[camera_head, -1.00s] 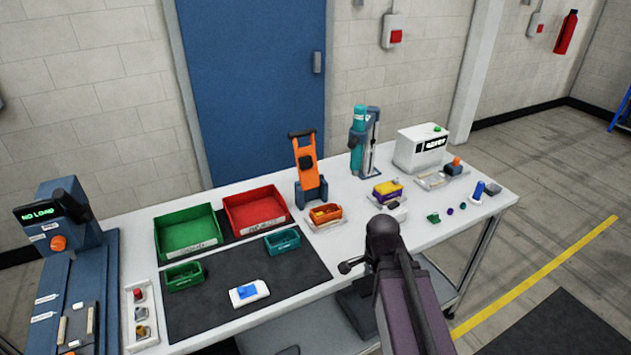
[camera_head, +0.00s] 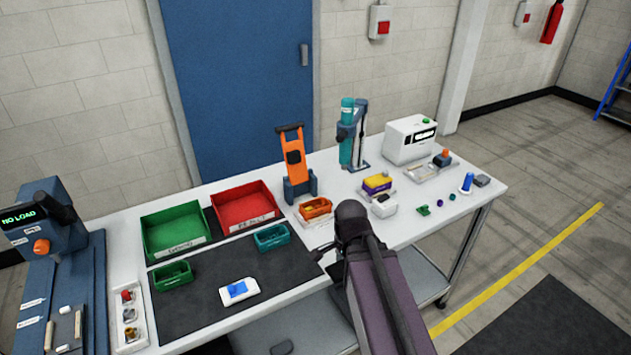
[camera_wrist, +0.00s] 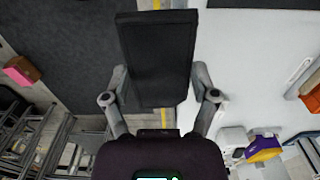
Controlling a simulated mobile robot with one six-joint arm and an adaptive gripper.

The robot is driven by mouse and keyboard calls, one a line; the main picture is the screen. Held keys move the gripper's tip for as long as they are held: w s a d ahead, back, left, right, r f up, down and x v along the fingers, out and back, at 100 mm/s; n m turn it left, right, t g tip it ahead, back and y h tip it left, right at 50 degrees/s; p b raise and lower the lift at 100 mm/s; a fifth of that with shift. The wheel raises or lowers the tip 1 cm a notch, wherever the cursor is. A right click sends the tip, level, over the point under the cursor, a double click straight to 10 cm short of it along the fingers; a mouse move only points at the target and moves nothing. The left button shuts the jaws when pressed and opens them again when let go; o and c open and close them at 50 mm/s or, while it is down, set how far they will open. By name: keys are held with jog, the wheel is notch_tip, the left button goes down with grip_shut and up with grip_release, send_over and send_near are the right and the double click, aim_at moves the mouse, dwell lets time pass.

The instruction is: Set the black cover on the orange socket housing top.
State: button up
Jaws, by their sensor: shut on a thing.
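In the wrist view my gripper (camera_wrist: 160,88) is shut on a flat black cover (camera_wrist: 156,50), a finger along each side of it. The cover fills the upper middle of that view. The orange socket housing (camera_head: 316,208) appears to be the open orange box on a pale plate, left of centre on the bench in the head view. An orange part (camera_wrist: 314,97), perhaps the same housing, is cut off at the right edge of the wrist view, apart from the cover.
An orange-handled press (camera_head: 293,160) stands behind the housing.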

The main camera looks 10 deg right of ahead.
jog(key=w+a+r+p, duration=0.1)
jog(key=w+r+p, duration=0.1)
jog(key=w, duration=0.7)
jog(key=w+a+r+p, duration=0.1)
jog(key=w+r+p, duration=0.2)
jog(key=w, duration=0.7)
jog(key=w+a+r+p, duration=0.1)
jog(key=w+r+p, duration=0.1)
jog(key=w, duration=0.7)
jog(key=shift+w+r, duration=0.3)
jog(key=shift+w, duration=0.05)
jog(key=shift+f, duration=0.2)
jog(key=shift+f+b, duration=2.85)
jog(key=shift+f, duration=0.1)
jog(key=shift+f+b, duration=0.75)
jog(key=shift+b, duration=0.05)
jog(key=o, duration=0.9)
jog(key=shift+r, duration=0.1)
